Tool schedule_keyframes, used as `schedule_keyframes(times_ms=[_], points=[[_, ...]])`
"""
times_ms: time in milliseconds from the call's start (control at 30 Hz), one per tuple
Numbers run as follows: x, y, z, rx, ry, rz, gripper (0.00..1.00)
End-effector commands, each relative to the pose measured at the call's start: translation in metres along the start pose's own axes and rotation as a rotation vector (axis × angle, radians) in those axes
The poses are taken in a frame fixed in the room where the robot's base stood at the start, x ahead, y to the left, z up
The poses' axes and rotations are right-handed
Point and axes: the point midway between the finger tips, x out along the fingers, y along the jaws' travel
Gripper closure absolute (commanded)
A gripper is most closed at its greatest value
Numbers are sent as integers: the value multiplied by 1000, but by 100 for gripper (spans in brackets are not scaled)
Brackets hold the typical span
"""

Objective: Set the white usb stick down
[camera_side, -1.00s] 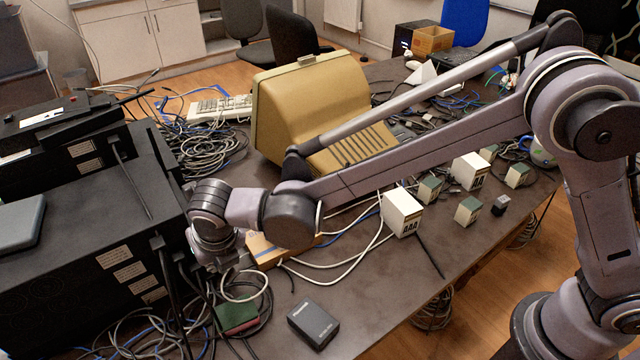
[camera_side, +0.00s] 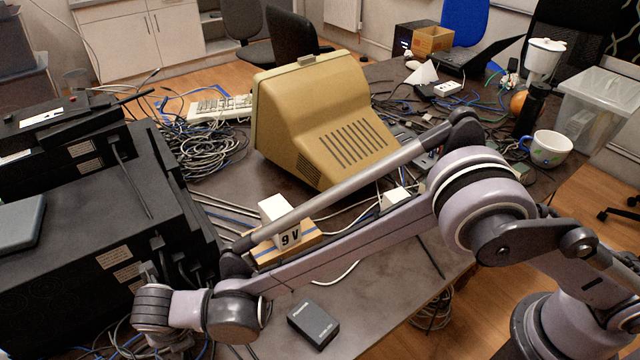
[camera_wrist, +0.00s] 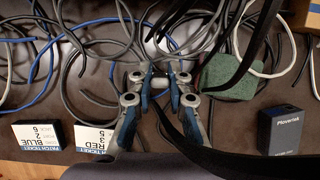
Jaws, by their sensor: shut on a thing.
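My gripper (camera_wrist: 160,78) is over the cable-strewn part of the table in the wrist view. Its blue-padded fingers are closed on a small pale thing between the tips, which I take to be the white usb stick (camera_wrist: 161,66); little of it shows. In the side view my gripper (camera_side: 168,345) is at the lower left, in front of the black equipment, and the stick cannot be made out there. I cannot tell whether the stick touches the table.
Cables surround my gripper. Two patch tickets, blue (camera_wrist: 40,135) and red (camera_wrist: 95,138), lie near it. A green pad (camera_wrist: 230,78) and dark adapter (camera_wrist: 280,130) are to its right. Black equipment (camera_side: 90,260) stands close by. Bare tabletop (camera_side: 395,320) lies right of the adapter.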

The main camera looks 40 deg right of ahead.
Motion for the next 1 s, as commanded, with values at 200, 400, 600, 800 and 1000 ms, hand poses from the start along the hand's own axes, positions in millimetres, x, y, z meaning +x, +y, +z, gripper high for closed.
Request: schedule_keyframes(times_ms=[200,400,600,800,1000], points=[[26,0,-10,-1,0,0,96],[26,0,-11,-1,0,0,96],[29,0,-12,-1,0,0,80],[29,0,-12,-1,0,0,60],[28,0,-11,-1,0,0,60]])
